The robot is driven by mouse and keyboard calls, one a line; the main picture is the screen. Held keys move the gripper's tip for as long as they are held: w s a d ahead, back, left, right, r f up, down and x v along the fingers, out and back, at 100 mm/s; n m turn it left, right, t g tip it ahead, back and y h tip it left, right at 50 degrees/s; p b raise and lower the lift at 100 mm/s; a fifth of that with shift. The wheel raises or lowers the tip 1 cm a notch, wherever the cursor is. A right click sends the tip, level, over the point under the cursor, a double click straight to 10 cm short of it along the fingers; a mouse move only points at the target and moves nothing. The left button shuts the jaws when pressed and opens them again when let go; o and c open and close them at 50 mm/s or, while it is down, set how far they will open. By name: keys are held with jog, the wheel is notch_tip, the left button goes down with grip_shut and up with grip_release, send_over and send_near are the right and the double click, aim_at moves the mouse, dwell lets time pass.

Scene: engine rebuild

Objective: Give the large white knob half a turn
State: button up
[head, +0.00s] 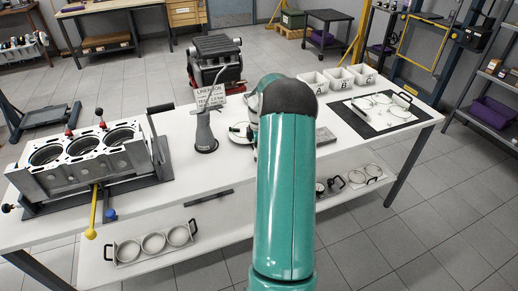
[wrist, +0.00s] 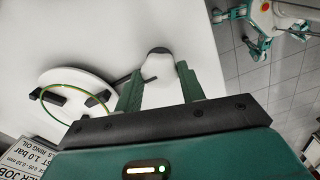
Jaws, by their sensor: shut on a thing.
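The large white knob (wrist: 155,68) shows in the wrist view as a pale rounded piece with a dark edge at its far side. My gripper (wrist: 158,72) has its two teal fingers on either side of it and is shut on it. A thin dark rod runs from beside the knob toward a white round plate (wrist: 94,83), which carries dark blocks and a thin green ring. In the head view the plate (head: 238,138) is partly hidden by my arm. The knob and my gripper are hidden there.
An engine block (head: 85,155) with a yellow-handled tool (head: 93,215) is at the table's left. White bins (head: 338,83) and a dark mat (head: 366,129) are at right. Bare tabletop lies near the mat.

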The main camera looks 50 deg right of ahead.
jog(key=o, duration=1)
notch_tip(320, 180, up, 14)
jog(key=shift+f, duration=0.1)
dwell(0.4)
